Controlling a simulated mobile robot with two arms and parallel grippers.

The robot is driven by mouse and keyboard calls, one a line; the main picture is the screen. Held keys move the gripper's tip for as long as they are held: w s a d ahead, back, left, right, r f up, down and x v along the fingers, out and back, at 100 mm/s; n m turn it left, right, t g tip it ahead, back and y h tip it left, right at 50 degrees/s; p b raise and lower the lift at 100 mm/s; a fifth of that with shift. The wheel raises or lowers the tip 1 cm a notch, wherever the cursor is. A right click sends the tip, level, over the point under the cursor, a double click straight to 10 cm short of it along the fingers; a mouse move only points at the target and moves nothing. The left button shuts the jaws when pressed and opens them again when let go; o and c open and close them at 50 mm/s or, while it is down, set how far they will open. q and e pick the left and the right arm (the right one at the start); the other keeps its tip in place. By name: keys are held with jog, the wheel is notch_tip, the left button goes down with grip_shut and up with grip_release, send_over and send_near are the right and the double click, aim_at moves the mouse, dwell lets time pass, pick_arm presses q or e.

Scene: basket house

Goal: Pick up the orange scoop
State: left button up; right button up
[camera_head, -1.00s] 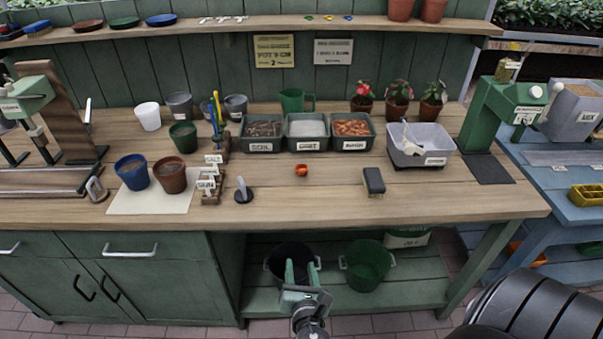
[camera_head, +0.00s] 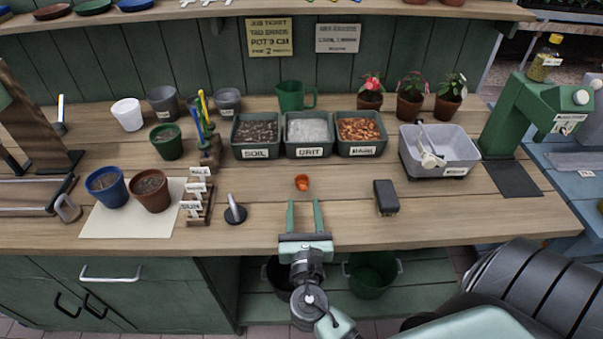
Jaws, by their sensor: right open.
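The small orange scoop (camera_head: 302,182) lies on the wooden bench top, in front of the tub labelled grit. My right gripper (camera_head: 304,204) is over the front part of the bench, just short of the scoop. Its two green fingers point toward the scoop and are apart, with nothing between them. The scoop sits beyond the fingertips, roughly in line with the gap. My left gripper does not show.
Tubs of soil (camera_head: 234,137), grit (camera_head: 287,138) and bark (camera_head: 337,137) stand behind the scoop. A dark block (camera_head: 386,197) lies to the right, a small upright tool (camera_head: 234,209) to the left. A grey bin (camera_head: 465,158) stands further right. The bench around the scoop is clear.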

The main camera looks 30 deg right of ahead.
aim_at(303, 187)
jog(key=shift+w+d+r, duration=0.15)
jog(key=shift+w+d, duration=0.1)
jog(key=shift+w, duration=0.15)
jog(key=shift+w+d+r+p, duration=0.25)
jog(key=shift+w+d+p, duration=0.1)
jog(key=shift+w+p, duration=0.15)
jog(key=shift+w+d+r+p, duration=0.25)
jog(key=shift+w+d+p, duration=0.1)
jog(key=shift+w, duration=0.15)
jog(key=x, duration=0.2)
jog(key=shift+w+d+f, duration=0.15)
jog(key=shift+w+d, duration=0.05)
jog(key=shift+w, duration=0.1)
jog(key=shift+w+d, duration=0.15)
jog(key=shift+w, duration=0.1)
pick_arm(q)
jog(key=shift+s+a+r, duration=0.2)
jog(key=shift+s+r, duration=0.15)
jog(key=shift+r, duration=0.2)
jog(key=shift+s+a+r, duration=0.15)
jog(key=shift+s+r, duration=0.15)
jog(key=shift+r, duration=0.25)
pick_arm(e)
jog(key=shift+f, duration=0.1)
grip_shut()
